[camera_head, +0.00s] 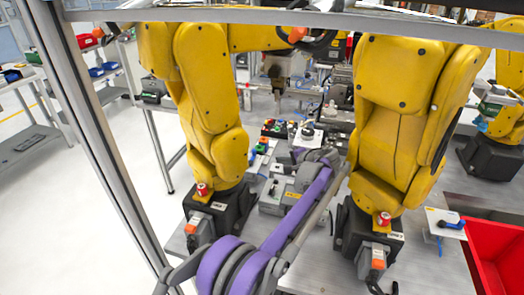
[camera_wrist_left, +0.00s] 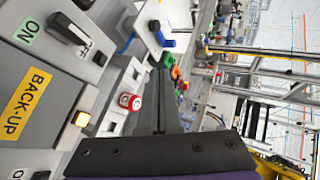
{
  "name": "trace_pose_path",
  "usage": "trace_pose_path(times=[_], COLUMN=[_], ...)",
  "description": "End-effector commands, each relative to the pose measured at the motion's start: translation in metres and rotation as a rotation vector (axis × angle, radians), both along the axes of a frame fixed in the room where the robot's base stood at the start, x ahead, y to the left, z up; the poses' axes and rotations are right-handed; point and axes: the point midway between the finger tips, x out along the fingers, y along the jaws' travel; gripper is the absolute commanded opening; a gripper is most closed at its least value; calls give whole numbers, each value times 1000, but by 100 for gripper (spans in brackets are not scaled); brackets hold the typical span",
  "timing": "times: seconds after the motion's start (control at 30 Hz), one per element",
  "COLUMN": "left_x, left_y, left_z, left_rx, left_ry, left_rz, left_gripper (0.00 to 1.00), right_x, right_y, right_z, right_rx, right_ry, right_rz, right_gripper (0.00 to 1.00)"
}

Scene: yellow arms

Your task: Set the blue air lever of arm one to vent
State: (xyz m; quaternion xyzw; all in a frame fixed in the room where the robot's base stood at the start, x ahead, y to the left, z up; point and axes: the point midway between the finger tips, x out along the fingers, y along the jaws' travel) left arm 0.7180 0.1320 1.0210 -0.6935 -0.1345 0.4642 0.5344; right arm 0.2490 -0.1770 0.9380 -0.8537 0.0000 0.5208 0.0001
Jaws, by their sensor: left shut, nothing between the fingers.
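A blue-handled lever (camera_head: 452,225) sits on a white plate (camera_head: 438,214) at the right in the head view, beside the red bin. Another white plate (camera_head: 308,141) with a small dark fitting stands in the middle. In the left wrist view a blue part (camera_wrist_left: 168,43) shows by a black fitting (camera_wrist_left: 155,26) on a white plate, beyond the fingertips. I cannot tell which lever belongs to arm one, or its setting. My left gripper (camera_head: 318,156) reaches over the middle panel, shut and empty; its dark fingers (camera_wrist_left: 162,92) also show in the wrist view. My right gripper is not in view.
Yellow robot arms (camera_head: 208,80) (camera_head: 400,110) stand on either side of my left gripper. A grey panel with a BACK-UP label (camera_wrist_left: 25,103), a switch (camera_wrist_left: 70,30) and a red button (camera_wrist_left: 130,102) is close to it. A red bin (camera_head: 495,240) is at right.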

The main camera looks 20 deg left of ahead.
Motion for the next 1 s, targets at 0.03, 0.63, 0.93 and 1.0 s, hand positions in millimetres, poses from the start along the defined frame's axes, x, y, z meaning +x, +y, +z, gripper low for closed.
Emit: trace_pose_path(times=[0.03,0.63,0.93,1.0], left_x=[0,37,68,73], left_y=[0,48,88,93], left_z=[0,-34,-47,-48], left_rx=[0,-1,-1,-1], left_ry=[0,-1,-3,-3], left_rz=[0,3,1,1], left_gripper=[0,0,0,0], right_x=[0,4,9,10], right_y=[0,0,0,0], right_z=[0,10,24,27], right_rx=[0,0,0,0], right_ry=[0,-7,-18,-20], right_rz=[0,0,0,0], right_gripper=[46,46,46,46])
